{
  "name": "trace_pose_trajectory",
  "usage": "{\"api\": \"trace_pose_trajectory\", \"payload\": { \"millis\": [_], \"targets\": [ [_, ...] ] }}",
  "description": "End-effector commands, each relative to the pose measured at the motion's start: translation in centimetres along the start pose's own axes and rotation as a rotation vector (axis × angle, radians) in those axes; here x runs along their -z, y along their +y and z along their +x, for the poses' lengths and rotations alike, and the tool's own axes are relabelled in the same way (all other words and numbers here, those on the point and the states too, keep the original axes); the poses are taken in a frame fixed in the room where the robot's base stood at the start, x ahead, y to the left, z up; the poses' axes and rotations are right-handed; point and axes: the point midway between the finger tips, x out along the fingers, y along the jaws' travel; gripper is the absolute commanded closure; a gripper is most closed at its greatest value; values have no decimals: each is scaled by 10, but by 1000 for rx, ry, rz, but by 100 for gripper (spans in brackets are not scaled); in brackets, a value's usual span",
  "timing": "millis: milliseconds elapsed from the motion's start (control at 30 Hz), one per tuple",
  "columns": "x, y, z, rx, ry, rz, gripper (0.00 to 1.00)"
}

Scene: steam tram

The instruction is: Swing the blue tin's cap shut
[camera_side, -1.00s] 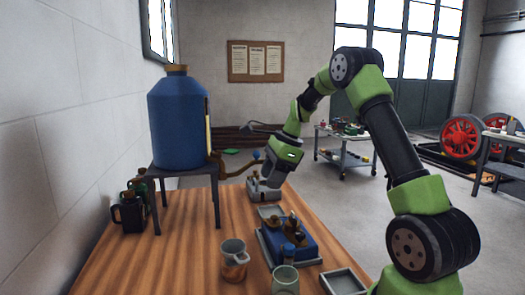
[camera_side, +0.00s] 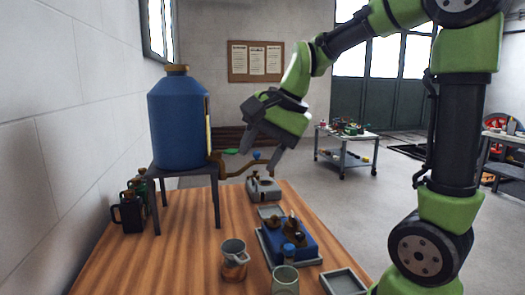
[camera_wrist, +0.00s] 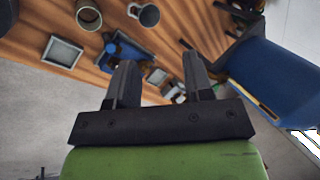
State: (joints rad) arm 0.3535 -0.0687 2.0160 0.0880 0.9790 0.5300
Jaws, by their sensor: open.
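A low blue body (camera_side: 297,244), which I take for the blue tin, sits in a grey tray (camera_side: 264,250) on the wooden bench, with brown and brass-coloured parts on top. A small blue-topped piece (camera_side: 288,251) stands at its near side. I cannot make out which part is the cap or how it stands. The blue body also shows in the wrist view (camera_wrist: 127,51), partly behind a finger. My gripper (camera_side: 263,150) is open and empty, in the air above and behind the blue body, touching nothing; its fingers show in the wrist view (camera_wrist: 159,70).
A large blue tank (camera_side: 180,122) with a brown top stands on a dark stand (camera_side: 185,169), its spout reaching right. A grey device (camera_side: 262,189) sits behind the tray. Mugs (camera_side: 234,258) (camera_side: 285,281) and a shallow square tray (camera_side: 343,282) are near the front. Dark cans (camera_side: 128,213) stand left.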

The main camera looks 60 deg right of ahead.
Motion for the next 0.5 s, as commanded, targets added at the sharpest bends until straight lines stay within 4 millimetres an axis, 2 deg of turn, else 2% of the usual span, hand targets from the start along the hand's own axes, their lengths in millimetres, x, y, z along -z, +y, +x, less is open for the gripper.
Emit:
{"api": "trace_pose_trajectory", "payload": {
  "millis": [133, 433, 467, 500],
  "targets": [
    [-9, 3, -5, 11, 3, -63, 53],
    [-11, 4, -6, 12, 4, -76, 53],
    [-11, 4, -6, 12, 4, -76, 55],
    [-10, 3, -6, 11, 4, -75, 65]
  ]
}}
